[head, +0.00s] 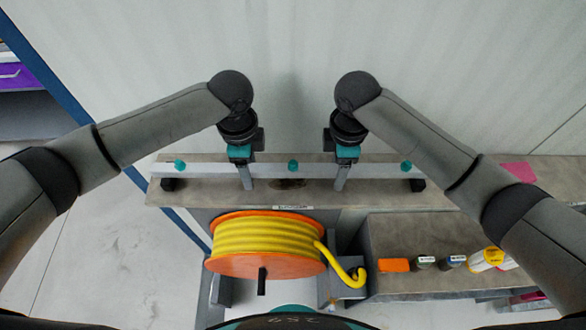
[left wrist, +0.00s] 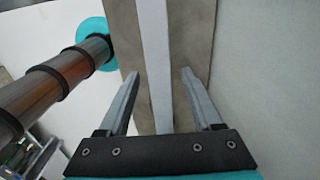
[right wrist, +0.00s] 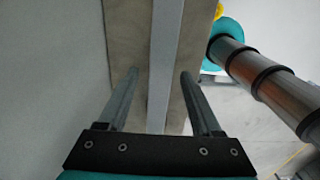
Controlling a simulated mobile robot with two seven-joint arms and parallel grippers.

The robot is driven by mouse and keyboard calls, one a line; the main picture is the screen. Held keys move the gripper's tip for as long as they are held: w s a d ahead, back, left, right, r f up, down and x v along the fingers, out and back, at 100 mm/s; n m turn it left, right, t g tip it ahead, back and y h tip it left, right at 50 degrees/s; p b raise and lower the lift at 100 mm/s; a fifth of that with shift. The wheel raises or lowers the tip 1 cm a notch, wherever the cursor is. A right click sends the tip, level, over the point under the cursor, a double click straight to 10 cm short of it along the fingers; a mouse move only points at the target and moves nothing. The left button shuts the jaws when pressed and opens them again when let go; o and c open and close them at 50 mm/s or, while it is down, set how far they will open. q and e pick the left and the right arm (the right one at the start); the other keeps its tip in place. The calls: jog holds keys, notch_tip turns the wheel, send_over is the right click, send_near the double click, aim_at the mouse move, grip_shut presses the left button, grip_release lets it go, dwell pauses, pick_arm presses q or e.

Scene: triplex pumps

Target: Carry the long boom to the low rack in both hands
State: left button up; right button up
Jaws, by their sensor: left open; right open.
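The long boom (head: 265,170) is a pale straight bar with teal knobs. It lies level, left to right, on black end supports on a narrow brown-topped bench (head: 220,195) against the wall. My left gripper (head: 246,184) is open over the boom, left of its middle knob. In the left wrist view the boom (left wrist: 155,60) runs between its fingers (left wrist: 160,75). My right gripper (head: 340,184) is open over the boom, right of the middle knob. In the right wrist view the boom (right wrist: 165,60) runs between its fingers (right wrist: 160,75). I cannot tell which surface is the low rack.
An orange reel (head: 265,262) with yellow hose stands in front of the bench. A lower brown-topped unit (head: 400,230) at right holds an orange block (head: 394,265) and several small items. A pink sheet (head: 518,172) lies further right. A blue post (head: 45,60) stands at left.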

pick_arm(q)
jog(key=shift+f, duration=0.85)
pick_arm(e)
jog(key=shift+f, duration=0.8)
pick_arm(q)
grip_shut()
pick_arm(e)
grip_shut()
pick_arm(q)
jog(key=shift+r, duration=0.1)
